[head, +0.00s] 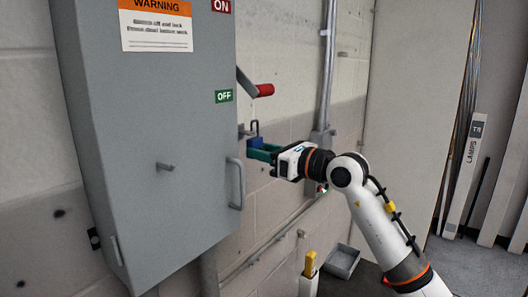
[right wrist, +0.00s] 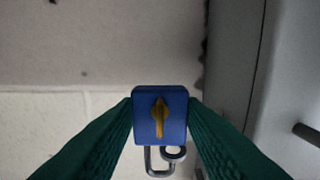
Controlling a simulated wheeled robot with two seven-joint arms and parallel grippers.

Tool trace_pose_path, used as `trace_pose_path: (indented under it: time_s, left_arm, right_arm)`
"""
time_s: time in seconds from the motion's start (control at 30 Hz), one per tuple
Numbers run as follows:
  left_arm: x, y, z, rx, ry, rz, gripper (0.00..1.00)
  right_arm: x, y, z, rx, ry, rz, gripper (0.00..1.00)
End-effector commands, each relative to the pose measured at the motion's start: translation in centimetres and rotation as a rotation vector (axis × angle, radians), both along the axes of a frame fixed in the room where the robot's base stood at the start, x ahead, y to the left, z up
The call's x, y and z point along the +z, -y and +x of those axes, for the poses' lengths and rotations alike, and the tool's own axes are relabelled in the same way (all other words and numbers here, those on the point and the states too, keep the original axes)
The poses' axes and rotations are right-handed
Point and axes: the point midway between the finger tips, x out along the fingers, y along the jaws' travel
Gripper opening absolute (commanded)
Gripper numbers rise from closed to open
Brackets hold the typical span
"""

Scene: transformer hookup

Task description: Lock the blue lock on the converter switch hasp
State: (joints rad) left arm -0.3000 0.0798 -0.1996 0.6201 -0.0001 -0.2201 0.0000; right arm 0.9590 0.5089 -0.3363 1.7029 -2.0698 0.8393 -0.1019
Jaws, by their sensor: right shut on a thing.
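The blue lock (head: 255,142) is upright beside the right side of the grey switch box (head: 150,200), its shackle up by the small metal hasp (head: 243,133). My right gripper (head: 261,150), with green fingers, is shut on the lock body. In the right wrist view the lock (right wrist: 160,95) sits between the fingers, a yellow key (right wrist: 160,118) in its face. Its shackle (right wrist: 150,160) shows beyond the body, by a round metal ring (right wrist: 174,153). I cannot tell whether the shackle passes through the hasp or is closed. My left gripper is out of view.
The red-gripped switch lever (head: 263,90) sticks out above the lock, near the green OFF label (head: 224,96). A door handle (head: 238,185) juts out below. A conduit (head: 326,80) runs up the wall behind. A grey bin (head: 342,261) stands low at right.

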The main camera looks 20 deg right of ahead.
Motion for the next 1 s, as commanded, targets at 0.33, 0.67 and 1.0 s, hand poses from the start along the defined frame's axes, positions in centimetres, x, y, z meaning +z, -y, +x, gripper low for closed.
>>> trace_pose_path:
  time_s: [0.33,0.67,1.0]
  left_arm:
    - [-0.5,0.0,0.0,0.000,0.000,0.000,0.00]
    - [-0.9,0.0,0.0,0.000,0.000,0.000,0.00]
    - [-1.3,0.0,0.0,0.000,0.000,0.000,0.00]
  right_arm:
    - [-0.6,0.0,0.0,0.000,0.001,0.000,0.08]
    - [-1.1,0.0,0.0,0.000,0.001,0.000,0.08]
    - [-1.6,0.0,0.0,0.000,0.001,0.000,0.08]
